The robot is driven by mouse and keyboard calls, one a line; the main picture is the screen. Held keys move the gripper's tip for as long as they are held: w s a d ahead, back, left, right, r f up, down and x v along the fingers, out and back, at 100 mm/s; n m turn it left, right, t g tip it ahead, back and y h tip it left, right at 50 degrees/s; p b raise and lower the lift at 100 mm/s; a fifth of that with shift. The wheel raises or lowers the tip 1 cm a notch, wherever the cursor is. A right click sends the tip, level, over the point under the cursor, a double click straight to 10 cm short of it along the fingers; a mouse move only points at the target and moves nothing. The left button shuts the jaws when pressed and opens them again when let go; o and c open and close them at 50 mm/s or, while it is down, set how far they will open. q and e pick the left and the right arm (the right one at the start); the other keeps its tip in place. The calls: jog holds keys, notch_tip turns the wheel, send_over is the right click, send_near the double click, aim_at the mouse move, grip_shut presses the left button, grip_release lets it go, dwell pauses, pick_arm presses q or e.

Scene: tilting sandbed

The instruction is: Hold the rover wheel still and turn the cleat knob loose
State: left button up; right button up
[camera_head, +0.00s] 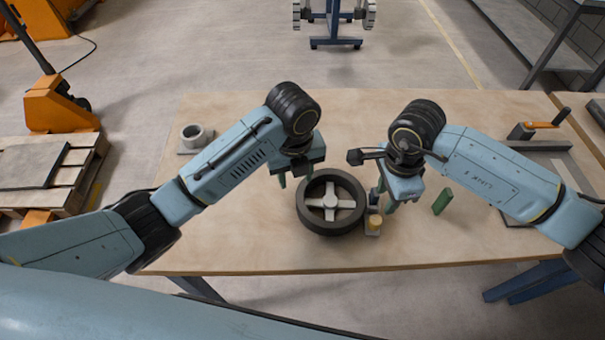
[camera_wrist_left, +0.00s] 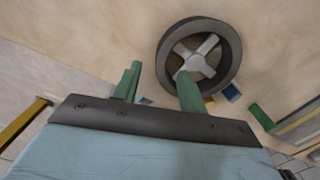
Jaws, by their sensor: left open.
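The rover wheel (camera_head: 305,213) has a dark rim and pale spokes and lies flat on the wooden table. It also shows in the left wrist view (camera_wrist_left: 230,60). A small yellow knob (camera_head: 375,221), probably the cleat knob, sits on a grey block at the wheel's right edge. My left gripper (camera_head: 295,178) is open and empty above the wheel's far left edge. Its green fingers (camera_wrist_left: 158,87) stand apart in the left wrist view, one overlapping the wheel in the picture. My right gripper (camera_head: 386,197) points down just behind the knob; its finger gap is unclear.
A green block (camera_head: 442,201) stands right of my right gripper. A grey ring-shaped part (camera_head: 193,136) sits at the table's far left. The table's front left is clear.

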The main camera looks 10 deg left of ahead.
aim_at(302, 206)
pick_arm(q)
jog(key=shift+m, duration=0.5)
jog(key=f, duration=0.4)
jog(key=d+f, duration=0.1)
jog(key=f, duration=0.3)
jog(key=s+f, duration=0.1)
jog(key=f, duration=0.3)
jog(key=shift+d, duration=0.4)
jog(key=shift+c, duration=0.2)
jog(key=shift+r, duration=0.1)
grip_shut()
